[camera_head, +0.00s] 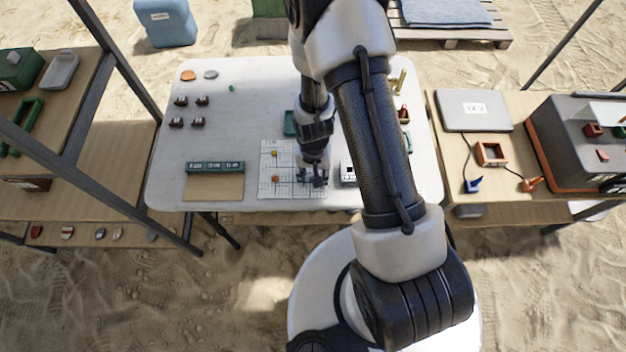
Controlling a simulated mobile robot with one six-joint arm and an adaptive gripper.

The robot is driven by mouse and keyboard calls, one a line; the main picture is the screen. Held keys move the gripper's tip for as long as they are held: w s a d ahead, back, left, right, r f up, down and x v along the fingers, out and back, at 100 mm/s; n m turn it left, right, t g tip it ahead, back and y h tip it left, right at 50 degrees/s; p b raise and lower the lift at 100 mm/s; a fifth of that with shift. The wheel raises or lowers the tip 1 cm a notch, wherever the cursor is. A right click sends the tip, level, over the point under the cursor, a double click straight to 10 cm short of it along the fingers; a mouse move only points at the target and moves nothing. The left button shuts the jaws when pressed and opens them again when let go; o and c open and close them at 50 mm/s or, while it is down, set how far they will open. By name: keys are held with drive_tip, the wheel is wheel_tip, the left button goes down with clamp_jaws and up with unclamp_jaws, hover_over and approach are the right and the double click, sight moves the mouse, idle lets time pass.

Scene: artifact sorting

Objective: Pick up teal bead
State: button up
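A small teal-green bead (232,87) lies alone on the white table (265,100), in its far left part. My gripper (319,184) points down over the right side of a white gridded sheet (268,185) near the table's front edge. It is well apart from the bead, nearer to the front and to the right. The fingers are small and dark here, so I cannot tell whether they are open or shut, or whether they hold anything.
An orange piece (188,75) and a grey piece (211,74) lie left of the bead. Several dark small blocks (202,101) stand in front of them. A teal labelled strip (215,167) sits by a brown board (214,187). My arm hides part of the table's right side.

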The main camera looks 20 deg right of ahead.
drive_tip(key=c, duration=0.8)
drive_tip(key=shift+r, duration=0.15)
